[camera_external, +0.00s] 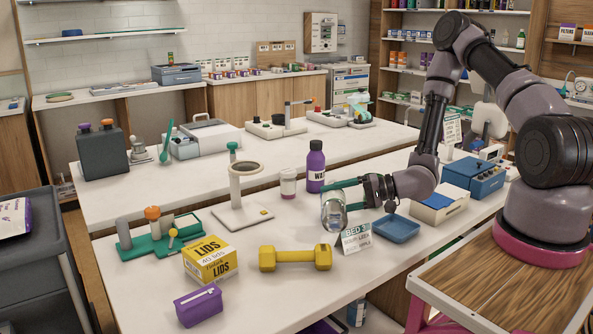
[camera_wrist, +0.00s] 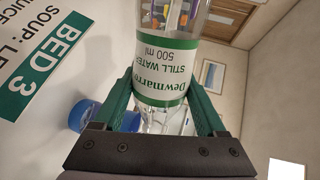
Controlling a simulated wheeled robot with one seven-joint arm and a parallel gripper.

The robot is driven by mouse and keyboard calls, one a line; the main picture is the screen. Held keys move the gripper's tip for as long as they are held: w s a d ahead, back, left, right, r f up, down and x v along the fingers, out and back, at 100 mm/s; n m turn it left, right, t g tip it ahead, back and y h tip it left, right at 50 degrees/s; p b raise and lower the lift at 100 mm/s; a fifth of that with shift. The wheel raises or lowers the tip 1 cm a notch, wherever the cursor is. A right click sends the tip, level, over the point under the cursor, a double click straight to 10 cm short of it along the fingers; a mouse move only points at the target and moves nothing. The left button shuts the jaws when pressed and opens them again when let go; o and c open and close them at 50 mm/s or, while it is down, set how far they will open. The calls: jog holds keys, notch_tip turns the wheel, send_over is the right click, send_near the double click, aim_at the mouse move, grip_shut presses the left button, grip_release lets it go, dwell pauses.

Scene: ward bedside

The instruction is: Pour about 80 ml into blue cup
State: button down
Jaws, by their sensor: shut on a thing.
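My gripper (camera_external: 346,195) is shut on a clear water bottle (camera_external: 334,213), which is tilted and held above the bench near the bed card. In the wrist view the green fingers of my gripper (camera_wrist: 162,108) press on both sides of the bottle (camera_wrist: 165,80). Its green and white label reads "Dewmarro STILL WATER 500 ml" and appears upside down. A rounded blue object (camera_wrist: 86,116), perhaps the blue cup, shows beyond the left finger, partly hidden. I cannot clearly make out a blue cup in the external view. The bottle's mouth and any flow of water are not clear.
The "BED 3" card (camera_external: 355,241) stands just below the bottle, with a blue tray (camera_external: 398,229) to its right. A yellow dumbbell (camera_external: 295,258) and a lids box (camera_external: 210,259) lie front left.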

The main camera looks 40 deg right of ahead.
jog(key=shift+r+p, duration=0.25)
jog(key=shift+p, duration=0.1)
dwell(2.1)
jog(key=shift+s+a+f+n, duration=0.15)
jog(key=shift+a+f+n, duration=0.05)
jog(key=shift+n, duration=0.2)
jog(key=shift+a+r+n+t, duration=0.1)
jog(key=shift+r+n+t, duration=0.2)
jog(key=shift+n, duration=0.2)
jog(key=shift+s+r+h, duration=0.15)
jog(key=shift+r+h, duration=0.1)
jog(key=shift+h, duration=0.05)
jog(key=shift+s+r+n+t, duration=0.1)
jog(key=shift+r+n+t, duration=0.2)
jog(key=shift+n, duration=0.1)
dwell(0.8)
